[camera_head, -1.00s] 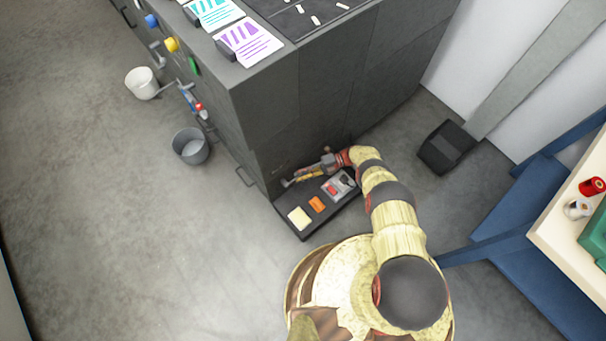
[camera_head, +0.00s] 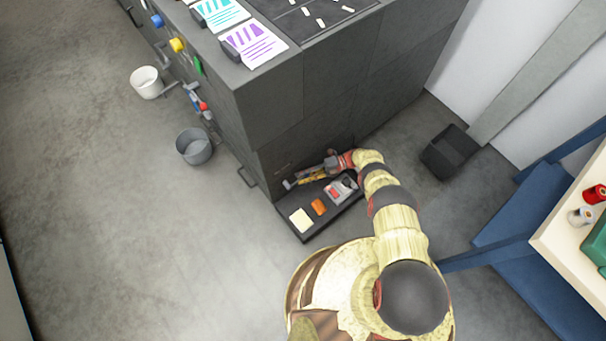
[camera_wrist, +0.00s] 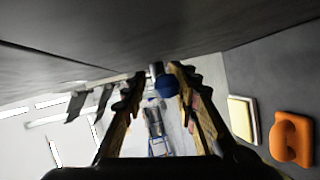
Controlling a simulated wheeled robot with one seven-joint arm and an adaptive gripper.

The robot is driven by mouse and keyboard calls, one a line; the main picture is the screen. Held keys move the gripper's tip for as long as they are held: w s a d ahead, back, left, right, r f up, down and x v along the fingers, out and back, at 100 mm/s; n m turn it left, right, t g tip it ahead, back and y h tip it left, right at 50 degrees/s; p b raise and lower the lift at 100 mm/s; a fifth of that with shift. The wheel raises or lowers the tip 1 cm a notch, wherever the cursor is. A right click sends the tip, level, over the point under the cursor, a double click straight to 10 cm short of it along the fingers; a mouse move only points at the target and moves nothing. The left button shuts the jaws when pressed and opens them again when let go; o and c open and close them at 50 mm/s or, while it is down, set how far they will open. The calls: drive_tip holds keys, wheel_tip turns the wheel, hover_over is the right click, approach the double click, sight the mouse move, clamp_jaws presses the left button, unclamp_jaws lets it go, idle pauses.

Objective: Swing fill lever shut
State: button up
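My gripper (camera_head: 308,177) is low at the foot of the dark cabinet, above the far side of a tray at floor level. In the wrist view its two yellow fingers (camera_wrist: 157,72) are spread apart. A round blue knob on a dark stem (camera_wrist: 166,86) shows in the gap near the fingertips, closer to the right finger. I cannot tell whether it is touched, or whether it belongs to the fill lever. A grey rod with dark flat tabs (camera_wrist: 90,101) runs left from there. No lever is clearly made out near the gripper in the head view.
The dark tray (camera_head: 307,236) holds a cream block (camera_head: 301,220), an orange piece (camera_head: 318,206) and a clear box with red (camera_head: 341,189). Buckets (camera_head: 194,147) stand left of the cabinet (camera_head: 268,115). A black bin (camera_head: 449,151) is at right.

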drive_tip(key=shift+r, duration=5)
